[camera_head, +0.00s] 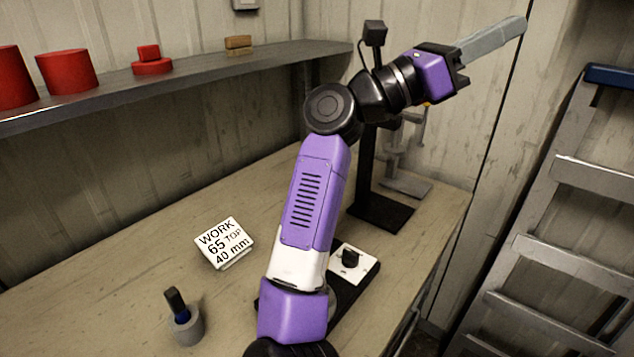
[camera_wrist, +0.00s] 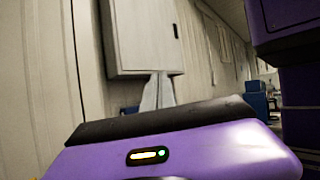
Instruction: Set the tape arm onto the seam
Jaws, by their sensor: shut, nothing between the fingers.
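My gripper (camera_head: 522,25) is raised above the back right of the bench, its long grey fingers pointing up and to the right. The fingers are together and hold nothing. In the wrist view its fingers (camera_wrist: 158,90) stand up in front of a wall cabinet. I cannot pick out the tape arm or the seam for certain. A grey stand with a small upright and arm (camera_head: 405,165) is at the back right of the bench, below my gripper and well apart from it. My arm hides part of the bench middle.
A black post on a flat base (camera_head: 382,212) stands near the grey stand. A white plate with a black knob (camera_head: 352,262), a "WORK 65 TOP 40 mm" sign (camera_head: 224,243) and a grey cup (camera_head: 187,328) are on the bench (camera_head: 110,285). A shelf (camera_head: 200,75) holds red cylinders. A ladder (camera_head: 545,250) leans right.

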